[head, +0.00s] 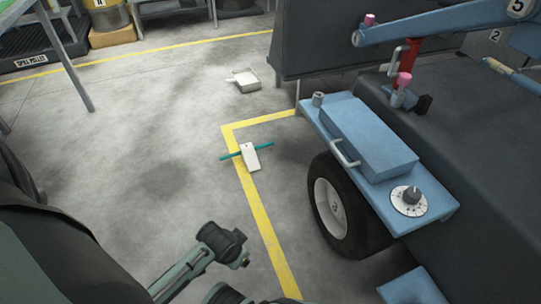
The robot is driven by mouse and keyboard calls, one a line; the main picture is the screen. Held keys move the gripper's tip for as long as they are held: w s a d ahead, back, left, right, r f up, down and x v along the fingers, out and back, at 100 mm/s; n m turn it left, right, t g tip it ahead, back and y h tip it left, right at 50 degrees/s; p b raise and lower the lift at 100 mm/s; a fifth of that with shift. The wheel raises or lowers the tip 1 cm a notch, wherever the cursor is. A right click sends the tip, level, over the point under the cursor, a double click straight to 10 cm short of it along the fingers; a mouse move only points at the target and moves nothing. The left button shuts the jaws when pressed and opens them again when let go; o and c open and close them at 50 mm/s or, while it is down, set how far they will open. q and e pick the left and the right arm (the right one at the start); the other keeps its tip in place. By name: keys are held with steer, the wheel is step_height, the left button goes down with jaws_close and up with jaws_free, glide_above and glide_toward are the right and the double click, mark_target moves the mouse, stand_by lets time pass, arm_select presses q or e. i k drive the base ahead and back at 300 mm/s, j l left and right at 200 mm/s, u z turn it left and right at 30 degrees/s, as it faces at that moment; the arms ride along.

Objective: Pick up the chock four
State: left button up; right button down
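No chock with a readable number four shows in the head view. A pale wedge-like block (251,158) with a teal bar across it lies on the floor at the yellow line's corner, left of the cart's wheel; I cannot tell whether it is the chock. My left gripper (238,256) seems to be the dark end of the arm at the bottom centre, below and apart from the block. Its fingers are not clear, so I cannot tell if it is open. My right gripper does not show.
A blue cart with a black tyre (350,215) and a blue ledge (370,140) fills the right side. A pale scoop-like tray (243,80) lies on the floor behind. A green-topped table (72,32) stands at the back left. The grey floor (150,150) between is clear.

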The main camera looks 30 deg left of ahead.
mark_target(248, 153)
steer(key=i+j+z, duration=0.1)
steer(key=j+z, duration=0.65)
steer(key=j, duration=0.2)
steer(key=j+z, duration=0.2)
steer(key=j, duration=0.95)
steer(key=k+j+z, duration=0.2)
steer(key=j, duration=0.95)
steer(key=i, duration=0.1)
